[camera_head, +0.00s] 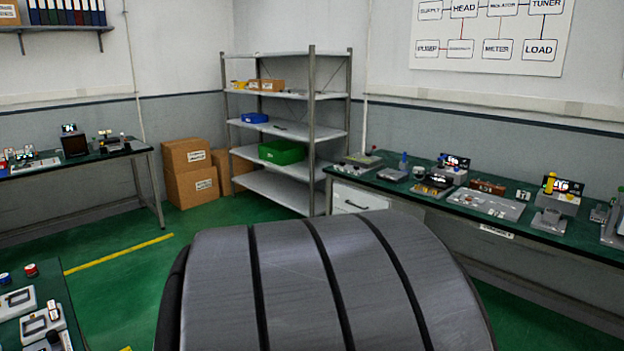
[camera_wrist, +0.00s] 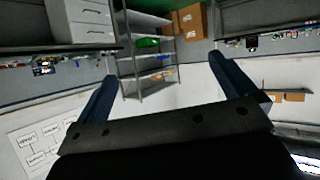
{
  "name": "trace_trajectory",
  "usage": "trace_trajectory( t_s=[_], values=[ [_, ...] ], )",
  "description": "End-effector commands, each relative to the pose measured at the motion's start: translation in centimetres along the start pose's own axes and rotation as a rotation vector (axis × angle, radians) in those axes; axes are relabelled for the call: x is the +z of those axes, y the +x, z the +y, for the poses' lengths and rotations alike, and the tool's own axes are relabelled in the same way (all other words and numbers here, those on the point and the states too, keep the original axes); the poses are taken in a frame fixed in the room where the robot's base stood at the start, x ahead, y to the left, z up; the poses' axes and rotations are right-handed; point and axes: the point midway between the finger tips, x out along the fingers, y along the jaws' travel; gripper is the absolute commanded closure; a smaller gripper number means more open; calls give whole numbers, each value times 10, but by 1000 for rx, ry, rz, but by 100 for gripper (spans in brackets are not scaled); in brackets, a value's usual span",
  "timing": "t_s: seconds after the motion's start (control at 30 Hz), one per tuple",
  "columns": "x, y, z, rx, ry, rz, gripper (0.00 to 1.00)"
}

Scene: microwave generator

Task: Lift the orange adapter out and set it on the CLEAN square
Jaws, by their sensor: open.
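My gripper (camera_wrist: 162,67) is open and empty in the wrist view, its two dark blue fingers wide apart. It points across the room, with the shelf rack and wall beyond it and nothing between the fingers up close. The wrist picture appears upside down. My gripper does not show in the head view. I cannot make out the orange adapter or the CLEAN square in either view.
The right bench (camera_head: 397,188) holds several devices with lit displays and trays. A metal shelf rack (camera_head: 312,130) stands at the back, with cardboard boxes (camera_head: 190,165) beside it. The left bench (camera_head: 75,163) and a near-left table (camera_head: 75,340) also hold equipment. Green floor between is open.

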Motion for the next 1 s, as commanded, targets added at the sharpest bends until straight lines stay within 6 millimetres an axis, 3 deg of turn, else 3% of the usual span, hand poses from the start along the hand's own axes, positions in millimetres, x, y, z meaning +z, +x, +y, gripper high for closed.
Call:
trace_trajectory(
  t_s=[0.4, 0.7, 1.0],
  values=[
    [0, 0, 0, 0, 0, 0, 0],
    [0, 0, 0, 0, 0, 0, 59],
    [-1, 1, -2, -5, -3, -4, 59]
  ],
)
